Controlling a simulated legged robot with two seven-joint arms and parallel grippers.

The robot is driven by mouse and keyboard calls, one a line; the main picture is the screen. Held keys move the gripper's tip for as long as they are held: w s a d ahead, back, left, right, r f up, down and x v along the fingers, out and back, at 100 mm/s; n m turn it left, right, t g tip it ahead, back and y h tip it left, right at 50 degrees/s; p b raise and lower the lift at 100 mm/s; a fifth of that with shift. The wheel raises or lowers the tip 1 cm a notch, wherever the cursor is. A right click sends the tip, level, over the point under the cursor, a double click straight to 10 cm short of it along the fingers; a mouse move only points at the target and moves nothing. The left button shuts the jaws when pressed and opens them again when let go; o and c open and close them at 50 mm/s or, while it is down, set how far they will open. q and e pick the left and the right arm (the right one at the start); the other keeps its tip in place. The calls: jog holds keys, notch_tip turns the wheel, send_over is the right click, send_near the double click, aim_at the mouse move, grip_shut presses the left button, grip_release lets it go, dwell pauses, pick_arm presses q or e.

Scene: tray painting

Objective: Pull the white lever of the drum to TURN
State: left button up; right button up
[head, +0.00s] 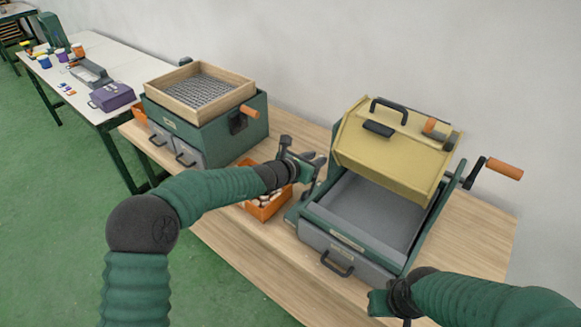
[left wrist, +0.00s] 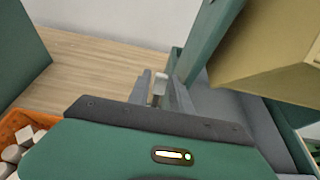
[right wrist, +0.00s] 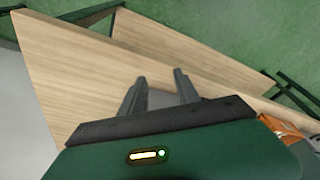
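The drum (head: 395,150) is the machine on the right of the wooden table, with a tilted yellow-gold hopper over a grey tray. A small pale lever (left wrist: 160,88) stands at its side in the left wrist view; in the head view my gripper hides it. My left gripper (head: 314,168) is beside the drum's left side. In the left wrist view its fingers (left wrist: 160,97) are close together around the lever, which fills the gap. My right gripper (head: 378,302) is at the table's front edge, right of the drawer. Its fingers (right wrist: 160,92) are apart and empty.
A crank with an orange grip (head: 503,169) sticks out right of the drum. An orange bin (head: 266,211) of pale pieces lies below my left forearm. A green box machine with a wooden sieve (head: 160,92) stands left. The table's right front (head: 478,235) is bare.

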pick_arm(q)
jog(key=shift+s, duration=0.25)
jog(key=p+v, duration=0.1)
jog(key=v, duration=1.6)
jog(key=shift+a+r, duration=0.3)
jog(key=shift+s, duration=0.15)
